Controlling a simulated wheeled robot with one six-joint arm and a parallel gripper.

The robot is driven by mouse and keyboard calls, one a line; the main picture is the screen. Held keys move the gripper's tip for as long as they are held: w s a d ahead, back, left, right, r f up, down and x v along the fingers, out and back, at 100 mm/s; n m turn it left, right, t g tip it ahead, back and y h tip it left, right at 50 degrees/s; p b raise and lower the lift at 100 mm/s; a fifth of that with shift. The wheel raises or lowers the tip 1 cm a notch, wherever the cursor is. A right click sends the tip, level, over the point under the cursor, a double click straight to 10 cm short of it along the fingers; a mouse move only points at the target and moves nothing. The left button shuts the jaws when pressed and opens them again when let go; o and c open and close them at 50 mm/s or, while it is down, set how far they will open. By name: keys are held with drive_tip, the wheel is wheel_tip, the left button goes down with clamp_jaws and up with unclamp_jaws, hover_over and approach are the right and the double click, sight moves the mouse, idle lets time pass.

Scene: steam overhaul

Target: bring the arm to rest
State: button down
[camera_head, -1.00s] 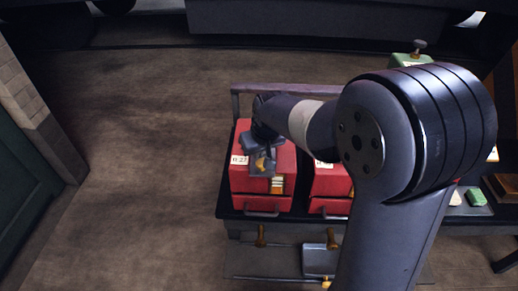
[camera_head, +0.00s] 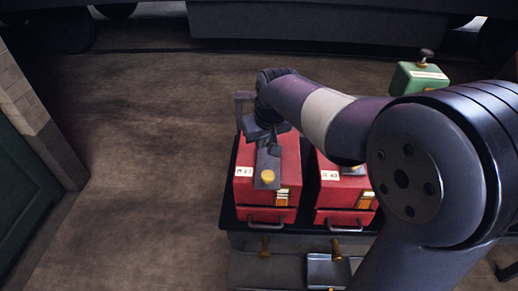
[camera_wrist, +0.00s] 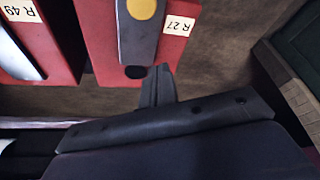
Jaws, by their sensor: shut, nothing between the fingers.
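My gripper (camera_head: 266,136) is over the back part of the left red box (camera_head: 290,160), at the end of my bent arm. In the wrist view its dark fingers (camera_wrist: 158,72) are together with nothing between them. The left box bears the label R 27 and has a grey strip with a yellow knob (camera_head: 268,176) on its top. In the wrist view the fingertips show close to the end of this strip (camera_wrist: 139,40); I cannot tell the height gap. My forearm crosses above the second red box (camera_head: 345,190) and hides part of it.
The boxes stand on a dark bench (camera_head: 228,212); a lower shelf holds a grey tray (camera_head: 328,270). A green box with a dark knob (camera_head: 418,78) stands at the back right. A green panel (camera_head: 25,200) is at the left. The floor (camera_head: 150,150) between is clear.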

drive_tip(key=shift+v, duration=1.5)
drive_tip(key=shift+f, duration=0.15)
